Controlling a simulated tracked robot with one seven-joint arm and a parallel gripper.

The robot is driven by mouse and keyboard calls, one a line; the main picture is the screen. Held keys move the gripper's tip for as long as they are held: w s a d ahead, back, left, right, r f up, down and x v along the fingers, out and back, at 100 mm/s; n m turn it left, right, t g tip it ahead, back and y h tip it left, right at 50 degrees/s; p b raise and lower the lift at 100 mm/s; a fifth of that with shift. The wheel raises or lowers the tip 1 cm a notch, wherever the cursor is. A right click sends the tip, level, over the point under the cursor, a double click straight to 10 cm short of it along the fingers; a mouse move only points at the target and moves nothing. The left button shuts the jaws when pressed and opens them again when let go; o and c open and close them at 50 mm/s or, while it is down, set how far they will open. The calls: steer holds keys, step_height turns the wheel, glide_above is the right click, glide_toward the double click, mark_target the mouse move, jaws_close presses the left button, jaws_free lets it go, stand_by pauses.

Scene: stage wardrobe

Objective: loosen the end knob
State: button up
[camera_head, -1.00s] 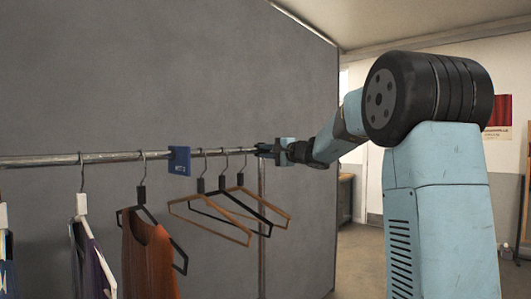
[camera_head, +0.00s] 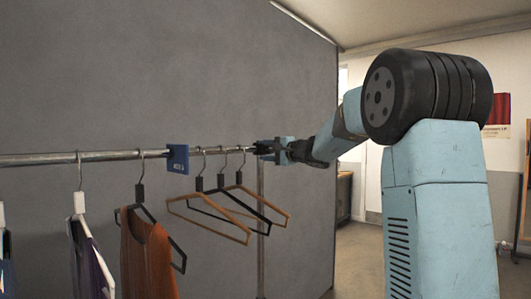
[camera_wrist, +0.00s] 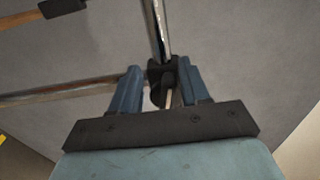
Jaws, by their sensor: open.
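The end knob (camera_wrist: 157,94) is a small black piece at the end of the metal rail (camera_head: 100,156). In the wrist view it sits between the two blue fingers of my gripper (camera_wrist: 158,88). Gaps show on both sides, so the fingers look apart from it.
Several hangers hang on the rail; an orange garment (camera_head: 148,262) is on one and bare wooden hangers (camera_head: 215,222) are nearest my gripper. A blue tag (camera_head: 178,159) sits on the rail. A grey partition (camera_head: 150,70) stands close behind. A thin upright (camera_head: 261,215) stands below the rail's end.

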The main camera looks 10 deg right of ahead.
steer(key=v, duration=1.3)
steer(key=shift+s+d, duration=0.25)
steer(key=shift+f, duration=0.1)
